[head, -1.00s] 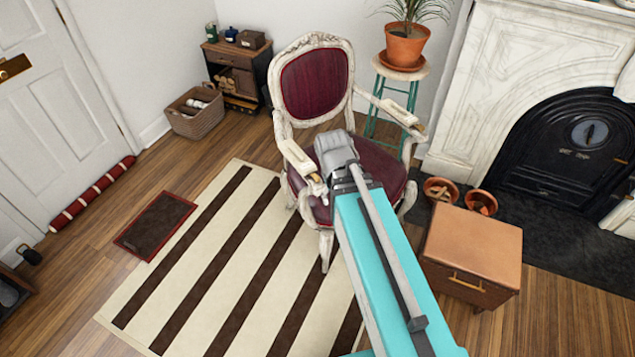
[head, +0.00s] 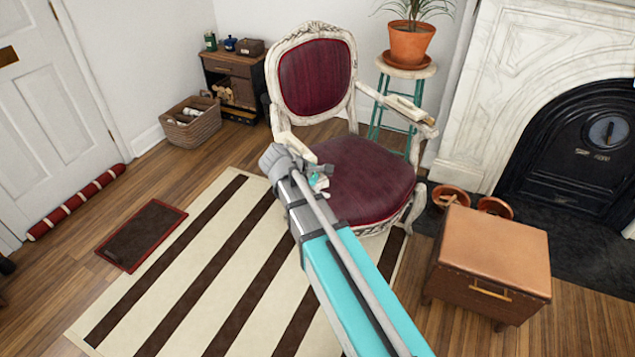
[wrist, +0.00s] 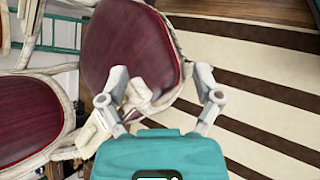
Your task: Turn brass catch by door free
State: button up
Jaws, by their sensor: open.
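I cannot make out a brass catch in either view. The white door (head: 45,100) stands at the left of the head view, with part of a brass plate (head: 8,56) at the picture's edge. The black fireplace front (head: 575,160), with its round dial (head: 607,130), is at the right. My gripper (head: 318,178) is in front of the chair in the head view, partly hidden by my wrist. In the wrist view my gripper (wrist: 162,88) has its two fingers spread wide, with nothing held between them.
The carved chair (head: 365,180) with a dark red seat stands behind my gripper. A plant stand (head: 400,70) is behind.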

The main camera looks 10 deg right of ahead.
jog(key=w+a+f+n+t+h+b, duration=0.5)
jog(key=w+a+n+b, duration=0.5)
jog(key=b, duration=0.9)
jog(key=shift+w+a+f+h, duration=0.15)
jog(key=shift+a+f+h, duration=1.05)
jog(key=shift+a+f, duration=0.15)
jog(key=shift+d, duration=0.1)
jog(key=x, duration=1.3)
jog(key=shift+w+d, duration=0.15)
jog(key=shift+d, duration=0.2)
grip_shut()
